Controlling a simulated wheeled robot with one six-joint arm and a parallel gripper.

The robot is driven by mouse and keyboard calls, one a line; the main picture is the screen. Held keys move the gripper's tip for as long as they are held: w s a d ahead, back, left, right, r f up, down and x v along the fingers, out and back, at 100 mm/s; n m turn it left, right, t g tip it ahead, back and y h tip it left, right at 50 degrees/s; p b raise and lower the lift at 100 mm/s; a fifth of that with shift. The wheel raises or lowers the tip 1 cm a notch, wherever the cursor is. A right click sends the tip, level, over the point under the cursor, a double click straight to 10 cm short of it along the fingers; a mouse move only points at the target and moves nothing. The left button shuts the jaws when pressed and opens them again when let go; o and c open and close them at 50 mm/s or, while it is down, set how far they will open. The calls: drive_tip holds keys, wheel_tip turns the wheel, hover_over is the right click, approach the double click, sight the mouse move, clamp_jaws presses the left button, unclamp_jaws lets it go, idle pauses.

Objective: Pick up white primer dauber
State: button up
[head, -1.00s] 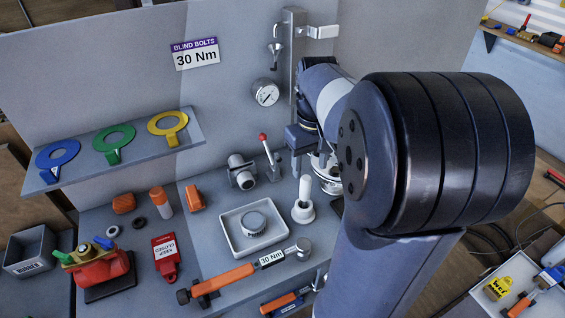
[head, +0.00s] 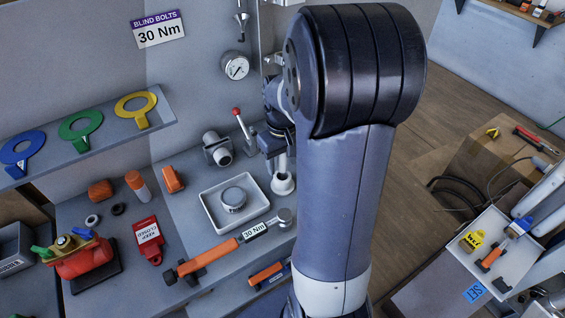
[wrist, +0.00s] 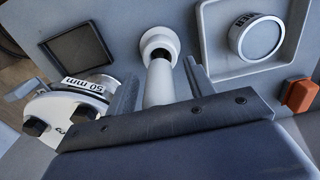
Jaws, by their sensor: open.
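The white primer dauber (wrist: 159,84) is a white stem with a round, wider white end. It stands on the grey bench, and its lower part shows in the head view (head: 283,183). My gripper (wrist: 163,86) is open, with one finger on each side of the dauber's stem in the wrist view. I cannot tell whether either finger touches it. In the head view my gripper (head: 271,142) is just above the dauber and partly hidden by my arm.
A white tray (head: 211,213) with a round grey tin (head: 233,199) is left of the dauber. A torque wrench (head: 222,250) lies in front. A white flanged part marked 50 mm (wrist: 88,92) and a dark square pad (wrist: 83,52) are close by. A red-knobbed lever (head: 243,128) stands behind.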

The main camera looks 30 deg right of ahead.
drive_tip(key=shift+c, duration=0.3)
drive_tip(key=c, duration=1)
wheel_tip(320, 180, up, 10)
